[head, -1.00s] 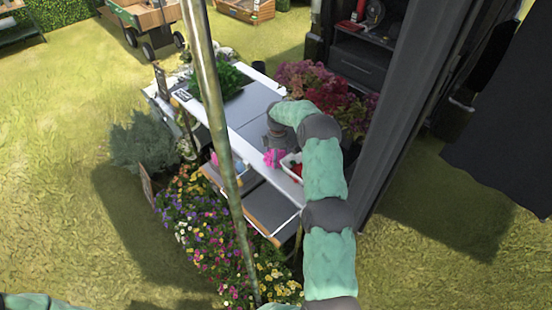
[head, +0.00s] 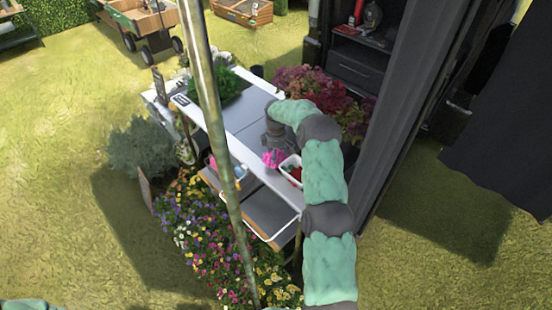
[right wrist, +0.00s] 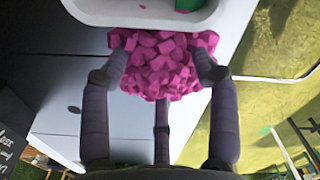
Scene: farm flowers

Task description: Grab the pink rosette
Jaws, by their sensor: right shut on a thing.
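The pink rosette (head: 274,158) is a bright magenta cluster above the white table (head: 247,170), beside a white tray (head: 290,163) with red contents. In the right wrist view the rosette (right wrist: 165,68) sits between the dark fingers of my right gripper (right wrist: 163,75), which is shut on it. The tray's rim (right wrist: 140,18) lies just beyond the rosette there, with a green item inside. In the head view the right gripper (head: 274,141) points down over the rosette from the green-sleeved arm. My left gripper is not in view; only a bit of its arm shows at the lower left.
A pole (head: 215,120) crosses in front of the table. Colourful flowers (head: 205,230) grow along the near side. Red and purple flowers (head: 320,95) stand behind, next to a dark cabinet (head: 357,65). A green plant (head: 232,85) stands on the table's far end. Open grass lies left.

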